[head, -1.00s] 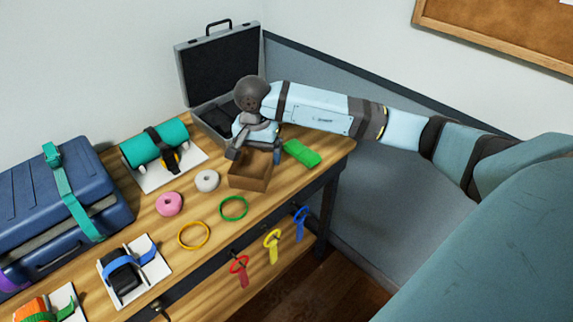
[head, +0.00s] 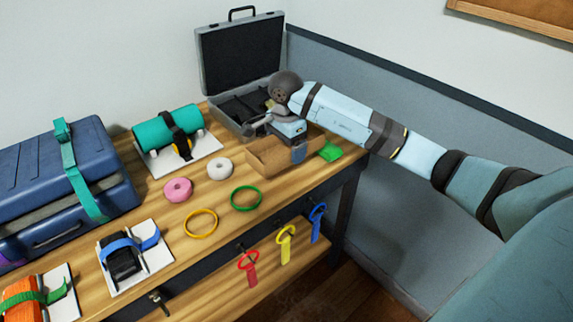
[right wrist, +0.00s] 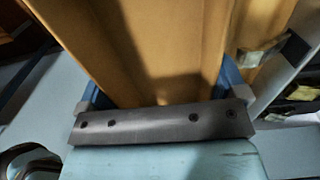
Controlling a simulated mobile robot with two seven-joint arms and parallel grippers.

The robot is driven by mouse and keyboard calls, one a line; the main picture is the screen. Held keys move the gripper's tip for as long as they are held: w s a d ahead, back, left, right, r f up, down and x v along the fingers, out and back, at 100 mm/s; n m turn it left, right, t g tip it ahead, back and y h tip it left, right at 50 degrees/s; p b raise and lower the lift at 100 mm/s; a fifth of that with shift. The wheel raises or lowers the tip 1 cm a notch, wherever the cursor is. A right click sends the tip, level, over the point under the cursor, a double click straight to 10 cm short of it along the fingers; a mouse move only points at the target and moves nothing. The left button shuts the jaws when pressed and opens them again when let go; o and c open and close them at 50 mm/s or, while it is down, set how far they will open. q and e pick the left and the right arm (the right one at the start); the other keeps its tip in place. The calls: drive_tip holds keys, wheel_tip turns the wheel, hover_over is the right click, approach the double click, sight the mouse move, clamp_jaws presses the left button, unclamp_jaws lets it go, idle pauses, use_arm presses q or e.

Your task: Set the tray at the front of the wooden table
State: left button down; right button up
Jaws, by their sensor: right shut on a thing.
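The brown tray (head: 266,164) is at the right end of the wooden table (head: 225,220), in front of the open grey case. My right gripper (head: 290,146) comes down over it from the right and is shut on it. In the right wrist view, the tan tray (right wrist: 165,45) fills the space between the blue fingers. I cannot tell whether the tray touches the tabletop. My left gripper is not in view.

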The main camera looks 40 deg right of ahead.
sight(286, 172)
wheel_tip(286, 172, down, 6)
drive_tip(key=shift+f, duration=0.2)
idle(0.3)
drive_tip(key=shift+f+b, duration=0.2)
drive_tip(key=shift+b, duration=0.1)
drive_tip(key=o, duration=0.6)
drive_tip(key=shift+r+p, duration=0.3)
wheel_tip(286, 172, up, 10)
drive_tip(key=shift+r, duration=0.95)
drive_tip(key=shift+f, duration=0.1)
